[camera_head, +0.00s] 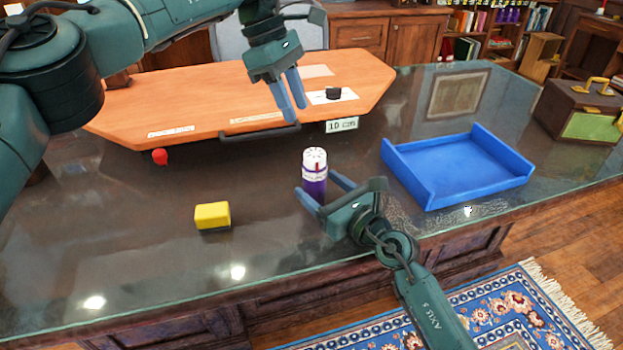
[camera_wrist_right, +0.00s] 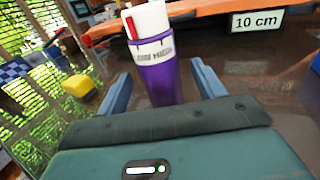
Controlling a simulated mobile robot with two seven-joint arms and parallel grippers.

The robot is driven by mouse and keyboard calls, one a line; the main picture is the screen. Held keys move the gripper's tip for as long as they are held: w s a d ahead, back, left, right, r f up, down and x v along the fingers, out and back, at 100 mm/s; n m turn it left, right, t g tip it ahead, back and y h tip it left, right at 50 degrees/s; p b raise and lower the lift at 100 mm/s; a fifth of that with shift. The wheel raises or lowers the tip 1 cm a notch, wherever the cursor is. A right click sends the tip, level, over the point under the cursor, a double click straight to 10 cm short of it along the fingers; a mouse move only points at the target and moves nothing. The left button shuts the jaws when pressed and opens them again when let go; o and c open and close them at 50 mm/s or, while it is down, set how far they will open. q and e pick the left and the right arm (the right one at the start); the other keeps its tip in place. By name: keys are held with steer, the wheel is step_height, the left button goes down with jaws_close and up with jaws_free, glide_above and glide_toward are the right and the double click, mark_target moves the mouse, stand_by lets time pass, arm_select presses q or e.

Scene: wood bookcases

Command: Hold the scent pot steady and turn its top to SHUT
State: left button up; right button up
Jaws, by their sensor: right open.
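The scent pot (camera_head: 314,184) stands upright on the dark glossy desk, with a purple body and a white top (camera_head: 314,159) that has a red mark on its side. It also shows in the right wrist view (camera_wrist_right: 160,82), with a pale lettered band below the top; the lettering is too small to read. My right gripper (camera_head: 322,187) is open low over the desk, with its blue fingers on either side of the purple body and visible gaps in the wrist view. My left gripper (camera_head: 290,100) is higher and further back, above the front edge of the orange board, open and empty.
An orange board (camera_head: 200,100) with a black knob (camera_head: 333,93) and a "10 cm" label (camera_head: 342,124) lies behind the pot. A blue tray (camera_head: 455,165) is to the right. A yellow block (camera_head: 212,216) and a red ball (camera_head: 160,157) are to the left. The front left desk is clear.

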mark_target(310, 179)
steer(key=shift+x, duration=2.05)
